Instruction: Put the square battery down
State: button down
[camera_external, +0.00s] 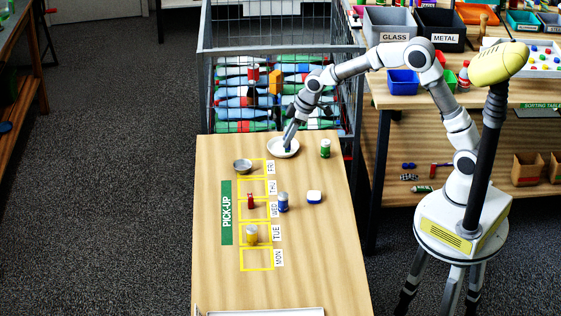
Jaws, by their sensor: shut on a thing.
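My gripper (288,146) points down over a white round dish (276,152) near the far end of the wooden table (315,245). It is shut on a small dark, greenish thing at its fingertips, which I take to be the square battery (287,150). The battery is mostly hidden by the fingers and too small to see clearly. It is over or in the dish; I cannot tell whether it touches the dish.
A green can (325,148) stands right of the dish. A grey bowl (242,166), a red item (251,201), a blue can (283,203), a blue-white box (314,197) and a yellow-grey item (251,235) stand nearer. A wire cage of bottles (245,100) stands behind. The table's right front is clear.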

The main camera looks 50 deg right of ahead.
jog(key=w+d+r+m+h+p, duration=0.15)
jog(key=w+d, duration=0.25)
jog(key=d, duration=0.5)
jog(key=w+d+m+p, duration=0.1)
jog(key=w+d+m, duration=0.15)
jog(key=d, duration=0.65)
send_near(274, 145)
jog(key=shift+w+a+f+t, duration=0.3)
jog(key=shift+w+t, duration=0.1)
jog(key=shift+w, duration=0.1)
jog(key=shift+a+f, duration=0.1)
jog(key=shift+f, duration=1.9)
jog(key=shift+f, duration=0.1)
jog(key=shift+f+b, duration=0.15)
jog(key=shift+b, duration=0.15)
jog(key=c, duration=0.6)
grip_release()
